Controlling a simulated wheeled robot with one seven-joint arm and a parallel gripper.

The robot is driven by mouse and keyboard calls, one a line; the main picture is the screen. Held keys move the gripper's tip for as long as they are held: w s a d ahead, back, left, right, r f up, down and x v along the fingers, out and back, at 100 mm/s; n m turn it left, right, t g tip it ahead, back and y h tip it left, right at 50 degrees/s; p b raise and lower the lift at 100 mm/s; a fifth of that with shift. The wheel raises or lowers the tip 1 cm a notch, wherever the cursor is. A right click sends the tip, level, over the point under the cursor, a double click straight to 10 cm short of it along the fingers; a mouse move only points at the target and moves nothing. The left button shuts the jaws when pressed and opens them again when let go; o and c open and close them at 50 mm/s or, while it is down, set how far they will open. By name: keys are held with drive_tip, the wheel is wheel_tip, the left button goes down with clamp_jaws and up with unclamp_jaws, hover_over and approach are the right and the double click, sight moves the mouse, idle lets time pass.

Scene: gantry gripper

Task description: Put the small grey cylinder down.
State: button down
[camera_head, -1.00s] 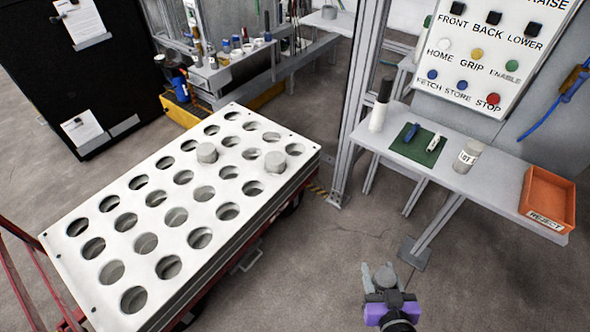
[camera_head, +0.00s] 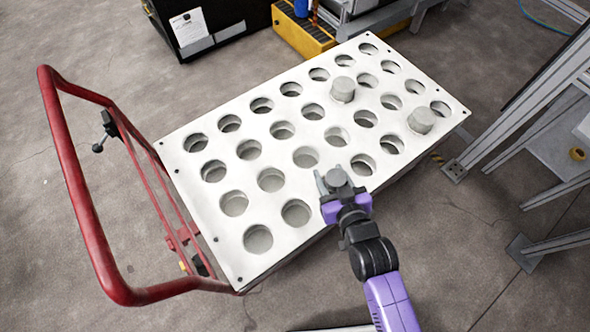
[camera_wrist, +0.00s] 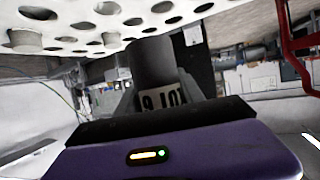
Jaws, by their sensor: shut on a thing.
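The small grey cylinder (camera_head: 338,177) is between the fingers of my gripper (camera_head: 339,186), which is shut on it. In the wrist view the cylinder (camera_wrist: 153,62) is dark grey, with a pale label whose print appears upside down. My gripper overlaps the right front edge of a white plate with rows of round holes (camera_head: 247,278) in the head view. The cylinder looks above the plate; the exact height is unclear. Two other grey cylinders stand up out of holes, one near the back (camera_head: 343,88) and one near the right end (camera_head: 422,121).
The plate lies on a cart with a red handle (camera_head: 75,180) on the left. A metal frame foot (camera_head: 454,171) stands close to the plate's right end. A yellow base (camera_head: 302,35) is behind it. Many holes have nothing standing out of them.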

drive_tip(key=w+a+f+n+y+b, duration=0.1)
drive_tip(key=a+f+b, duration=0.2)
drive_tip(key=a, duration=0.3)
drive_tip(key=a+f+n+g+y+b, duration=0.1)
drive_tip(key=a+f+y+b, duration=0.1)
drive_tip(key=a+f+b, duration=0.3)
drive_tip(key=w+a+f+n+y+b, duration=0.1)
drive_tip(key=a+n+b, duration=0.1)
drive_tip(key=a, duration=0.5)
drive_tip(key=n+g+y+b, duration=0.3)
drive_tip(key=y+b, duration=0.1)
drive_tip(key=b, duration=0.9)
hover_over(216, 234)
wheel_tip(216, 234, down, 12)
drive_tip(key=shift+r, duration=0.1)
drive_tip(key=shift+f+b, duration=0.85)
drive_tip(key=shift+f, duration=1.4)
drive_tip(key=shift+f, duration=0.15)
drive_tip(key=c, duration=0.7)
unclamp_jaws()
